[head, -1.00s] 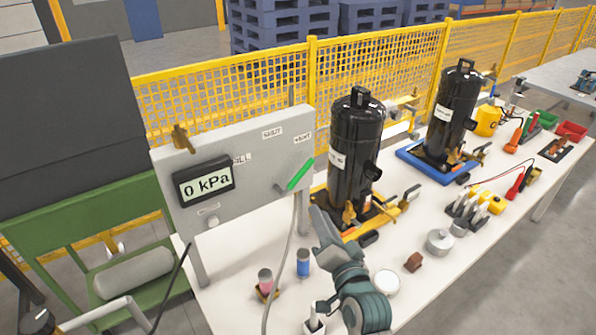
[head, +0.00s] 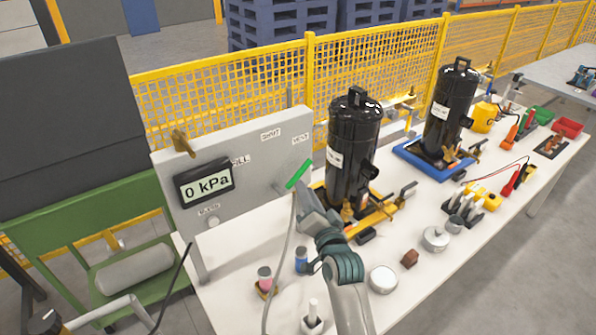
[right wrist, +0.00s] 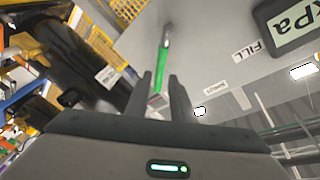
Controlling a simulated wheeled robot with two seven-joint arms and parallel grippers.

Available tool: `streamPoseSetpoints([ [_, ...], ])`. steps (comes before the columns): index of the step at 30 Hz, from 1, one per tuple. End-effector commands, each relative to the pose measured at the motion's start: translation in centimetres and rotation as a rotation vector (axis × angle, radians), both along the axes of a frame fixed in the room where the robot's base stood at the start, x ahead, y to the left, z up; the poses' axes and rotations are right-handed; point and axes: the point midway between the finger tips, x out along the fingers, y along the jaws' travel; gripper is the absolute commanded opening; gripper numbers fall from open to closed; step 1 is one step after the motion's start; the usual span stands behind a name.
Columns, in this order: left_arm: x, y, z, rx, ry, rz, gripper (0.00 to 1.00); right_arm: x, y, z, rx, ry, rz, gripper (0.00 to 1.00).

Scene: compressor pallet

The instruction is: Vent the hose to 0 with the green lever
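The display (head: 205,184) on the panel reads 0 kPa. My right gripper (head: 305,197) is just below and beside the lever in the head view. In the right wrist view, its fingers (right wrist: 162,92) are apart, with the green lever (right wrist: 162,62) just beyond and between their tips. Contact cannot be told. The grey hose (head: 288,235) hangs below the panel. My left gripper is not in view.
Two black compressors (head: 352,145) stand right of the panel; the nearer is close to my right gripper. Blue and pink canisters (head: 301,260) and a white round tin (head: 383,279) are on the table below my arm. A yellow mesh fence (head: 400,75) runs behind.

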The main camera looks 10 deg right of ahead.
Motion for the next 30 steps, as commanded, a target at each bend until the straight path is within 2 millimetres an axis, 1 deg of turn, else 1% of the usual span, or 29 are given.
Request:
streamPoseSetpoints([
  [1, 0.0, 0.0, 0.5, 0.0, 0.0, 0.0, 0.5, 1.0, 0.1, 0.2, -0.001, 0.001, 0.0, 0.22],
  [3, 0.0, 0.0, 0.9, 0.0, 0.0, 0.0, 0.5, 2.2, 0.2, 0.3, -0.001, 0.0, 0.0, 0.22],
  [9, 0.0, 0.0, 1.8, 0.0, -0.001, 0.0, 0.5, 5.2, 0.4, 0.2, -0.001, 0.001, 0.0, 0.22],
  [15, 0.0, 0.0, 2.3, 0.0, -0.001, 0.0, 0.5, 7.3, 0.6, 0.1, -0.001, 0.0, 0.0, 0.22],
  [21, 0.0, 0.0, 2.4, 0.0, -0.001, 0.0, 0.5, 8.1, 0.6, -0.1, -0.001, 0.001, 0.0, 0.22],
  [29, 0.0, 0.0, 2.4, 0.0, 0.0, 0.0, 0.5, 8.1, 0.7, -0.1, -0.001, 0.001, -0.001, 0.22],
  [30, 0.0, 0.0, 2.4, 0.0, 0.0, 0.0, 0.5, 8.1, 0.7, 0.0, -0.001, 0.001, -0.001, 0.19],
])
